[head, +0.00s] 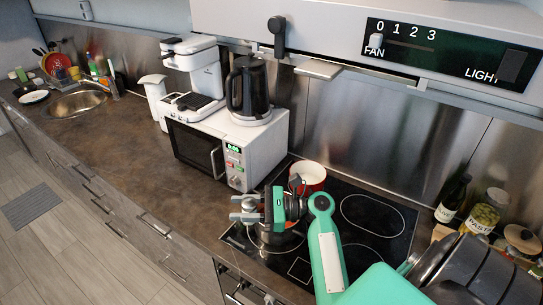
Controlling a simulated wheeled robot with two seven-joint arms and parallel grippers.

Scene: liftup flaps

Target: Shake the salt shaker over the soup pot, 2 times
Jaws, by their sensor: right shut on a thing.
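My right gripper (247,208), on the green and black arm from the right, is over the front left of the black cooktop (376,246). It is shut on a small greyish thing, which I take to be the salt shaker; the fingers hide most of it. A pot (270,243) on the cooktop is partly hidden below and behind the gripper and wrist. A red pot with a pale inside (311,174) stands at the back left of the cooktop. I cannot tell for sure which pot holds soup. My left gripper is not in view.
A white microwave (262,150) with a black kettle (248,90) on top stands left of the cooktop. Bottles and jars (483,218) stand at the right. The range hood (350,35) overhangs the back. The brown counter (120,135) is mostly clear toward the sink (77,103).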

